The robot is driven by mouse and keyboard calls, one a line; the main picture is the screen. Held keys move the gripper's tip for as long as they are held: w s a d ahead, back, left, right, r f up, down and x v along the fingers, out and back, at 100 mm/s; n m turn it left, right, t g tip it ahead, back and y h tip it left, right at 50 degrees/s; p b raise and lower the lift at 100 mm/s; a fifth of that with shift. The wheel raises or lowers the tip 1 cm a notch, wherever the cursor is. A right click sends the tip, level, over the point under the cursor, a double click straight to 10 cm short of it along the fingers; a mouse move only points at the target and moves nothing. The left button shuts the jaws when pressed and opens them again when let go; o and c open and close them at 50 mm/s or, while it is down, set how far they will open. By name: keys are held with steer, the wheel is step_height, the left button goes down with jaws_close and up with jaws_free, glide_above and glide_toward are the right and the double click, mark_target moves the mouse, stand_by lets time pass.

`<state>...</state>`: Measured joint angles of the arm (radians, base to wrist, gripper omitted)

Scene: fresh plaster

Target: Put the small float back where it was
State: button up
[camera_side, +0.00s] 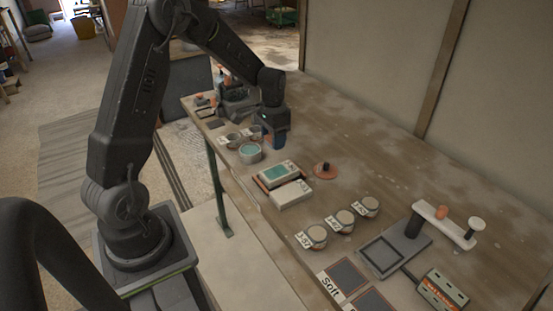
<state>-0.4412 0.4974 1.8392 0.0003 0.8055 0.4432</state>
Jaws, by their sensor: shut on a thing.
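My gripper (236,98) is above the far left part of the wooden bench, small and dark in this view. It is shut on what looks like the small float, of which a small orange part (224,73) shows at the far side of the gripper. The fingers and the rest of the held thing are hard to make out against the dark parts. A round red-brown float-like piece with a knob (325,170) stands on the bench to the right of my gripper, apart from it.
A teal-topped round tin (250,153), a teal-topped box (278,174) and a white block (291,194) stand mid-bench. Several labelled jars (344,220) stand nearer. A stand with a pale bar (445,222) and dark pads (344,277) are at the right. Bare bench lies toward the wall.

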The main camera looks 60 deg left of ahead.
steer(key=a, duration=1.5)
glide_above(282, 151)
step_height(282, 151, down, 7)
steer(key=shift+f, duration=2.1)
steer(key=shift+f, duration=0.2)
steer(key=o, duration=0.9)
